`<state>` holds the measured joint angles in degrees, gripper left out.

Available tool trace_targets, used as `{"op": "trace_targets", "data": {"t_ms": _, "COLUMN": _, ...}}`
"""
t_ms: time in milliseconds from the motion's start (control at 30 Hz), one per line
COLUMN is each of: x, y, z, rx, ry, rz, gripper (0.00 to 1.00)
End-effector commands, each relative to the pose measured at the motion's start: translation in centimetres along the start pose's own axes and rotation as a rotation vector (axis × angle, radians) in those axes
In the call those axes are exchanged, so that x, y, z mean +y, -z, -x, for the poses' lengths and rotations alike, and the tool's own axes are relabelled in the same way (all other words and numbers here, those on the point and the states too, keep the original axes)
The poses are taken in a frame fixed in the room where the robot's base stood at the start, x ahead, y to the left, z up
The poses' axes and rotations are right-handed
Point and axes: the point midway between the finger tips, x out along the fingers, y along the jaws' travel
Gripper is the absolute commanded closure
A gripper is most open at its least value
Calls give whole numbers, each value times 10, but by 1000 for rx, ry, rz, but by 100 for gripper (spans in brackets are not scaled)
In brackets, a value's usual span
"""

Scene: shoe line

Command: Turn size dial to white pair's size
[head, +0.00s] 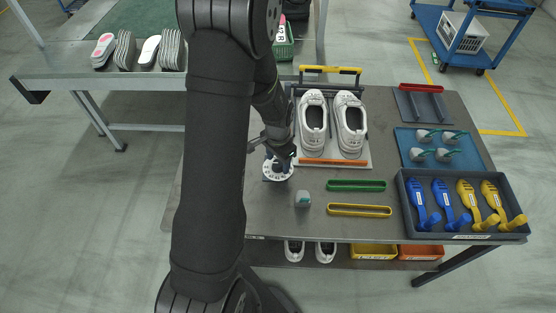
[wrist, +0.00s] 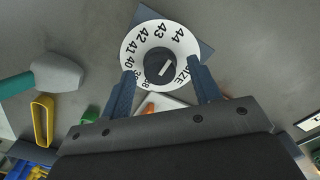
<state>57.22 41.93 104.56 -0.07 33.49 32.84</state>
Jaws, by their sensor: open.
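The size dial (head: 278,172) is a white disc with black numbers on the table, just below my gripper (head: 281,156) in the head view. In the wrist view the dial (wrist: 135,45) shows 38 to 44 and the word SIZE around a dark centre knob (wrist: 155,57) with a white mark slanting up to the right. My gripper (wrist: 163,73) is open there, with one finger on each side of the knob and a gap to it. The white pair, a left shoe (head: 313,118) and a right shoe (head: 351,122), stands on a pale board. Their size is not readable.
A dark tray (head: 460,232) holds blue and yellow tools. A blue mat (head: 409,136) carries several small tools.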

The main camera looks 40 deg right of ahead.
Motion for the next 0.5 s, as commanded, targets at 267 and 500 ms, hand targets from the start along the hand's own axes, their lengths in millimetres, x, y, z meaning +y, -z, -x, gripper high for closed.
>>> {"op": "trace_targets", "data": {"t_ms": 267, "x": 0, "y": 0, "z": -4, "rx": 0, "ry": 0, "rz": 0, "gripper": 43}}
{"op": "trace_targets", "data": {"t_ms": 500, "x": 0, "y": 0, "z": -3, "rx": 0, "ry": 0, "rz": 0, "gripper": 74}}
